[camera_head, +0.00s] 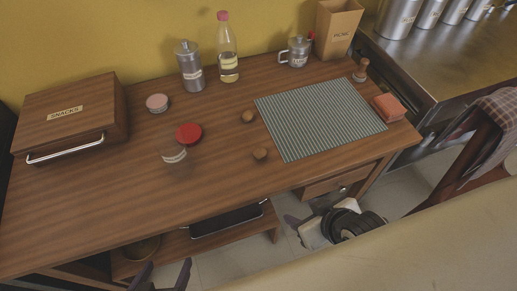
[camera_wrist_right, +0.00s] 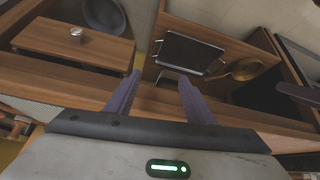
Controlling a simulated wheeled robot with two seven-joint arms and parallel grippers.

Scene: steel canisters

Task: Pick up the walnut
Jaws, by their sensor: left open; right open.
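Two small brown, rounded, walnut-like things lie on the wooden desk in the head view. One walnut-like thing (camera_head: 247,116) is left of the striped mat, and the other walnut-like thing (camera_head: 260,154) is nearer the front edge. They are too small to tell which is the walnut. My left gripper (camera_head: 162,273) is open and empty at the bottom of the head view, in front of the desk. My right gripper (camera_head: 312,218) is low in front of the desk, below both brown things. In the right wrist view my right gripper (camera_wrist_right: 158,88) is open, with nothing between its fingers.
A red-lidded jar (camera_head: 188,134) stands left of the brown things, with a pink-topped container (camera_head: 157,103) behind it. A steel canister (camera_head: 189,68), bottle (camera_head: 227,58) and mug (camera_head: 297,52) stand along the back. A striped mat (camera_head: 318,117) covers the right; the front left is bare.

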